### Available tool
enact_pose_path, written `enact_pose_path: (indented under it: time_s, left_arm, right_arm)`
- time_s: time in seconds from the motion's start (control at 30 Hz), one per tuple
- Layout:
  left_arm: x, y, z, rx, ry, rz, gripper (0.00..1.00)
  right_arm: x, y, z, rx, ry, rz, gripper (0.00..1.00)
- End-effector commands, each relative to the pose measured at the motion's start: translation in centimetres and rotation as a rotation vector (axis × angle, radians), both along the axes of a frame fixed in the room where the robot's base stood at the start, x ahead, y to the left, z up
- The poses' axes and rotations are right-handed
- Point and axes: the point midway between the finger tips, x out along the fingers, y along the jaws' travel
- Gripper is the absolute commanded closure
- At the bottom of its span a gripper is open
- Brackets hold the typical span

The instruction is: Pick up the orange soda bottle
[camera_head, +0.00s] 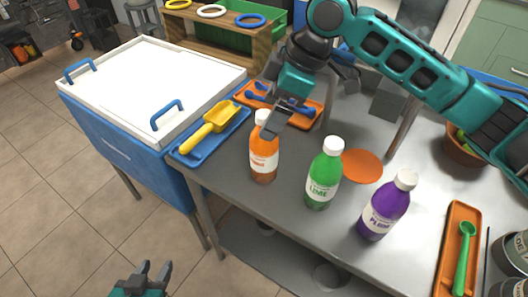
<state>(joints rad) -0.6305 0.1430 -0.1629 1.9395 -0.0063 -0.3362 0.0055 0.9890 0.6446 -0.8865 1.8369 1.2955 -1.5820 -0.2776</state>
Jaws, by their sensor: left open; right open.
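The orange soda bottle (264,160) stands upright on the grey metal table, with a white cap and a pale label. My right gripper (278,122) is open and hangs from above at the bottle's cap. One dark finger covers part of the cap's right side; I cannot tell whether it touches, or whether the other finger is behind the cap. My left gripper (152,273) is open and empty over the floor at the bottom left, well apart from the table.
A green lime bottle (323,178) and a purple plum bottle (384,212) stand to the right. A blue tray (190,155) with a yellow scoop (208,128) lies left. An orange disc (362,166) lies behind the lime bottle. A white-lidded blue chest (150,85) stands left.

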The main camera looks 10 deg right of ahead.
Motion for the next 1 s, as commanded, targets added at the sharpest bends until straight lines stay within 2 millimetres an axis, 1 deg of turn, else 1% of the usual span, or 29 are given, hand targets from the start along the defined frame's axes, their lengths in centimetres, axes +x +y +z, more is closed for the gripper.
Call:
enact_pose_path:
  time_s: [0.27, 0.5, 0.6, 0.77, 1.0]
  left_arm:
    - [0.0, 0.0, -0.3, 0.000, 0.001, 0.000, 0.57]
    - [0.1, 0.0, -0.6, 0.000, -0.002, 0.001, 0.57]
    - [0.3, 0.0, -0.5, 0.000, -0.005, 0.000, 0.57]
    - [0.5, 0.0, -0.3, 0.000, -0.011, 0.000, 0.57]
    - [0.6, 0.0, -0.3, 0.000, -0.012, 0.000, 0.57]
  right_arm:
    - [0.2, 0.8, -1.8, -0.001, 0.001, 0.000, 0.08]
    - [0.6, 2.1, -5.0, -0.001, 0.000, 0.001, 0.08]
    - [0.7, 2.3, -5.5, -0.001, -0.001, 0.001, 0.08]
    - [0.7, 2.3, -5.4, 0.000, -0.001, 0.001, 0.08]
    - [0.7, 2.3, -5.4, -0.001, -0.002, 0.000, 0.31]
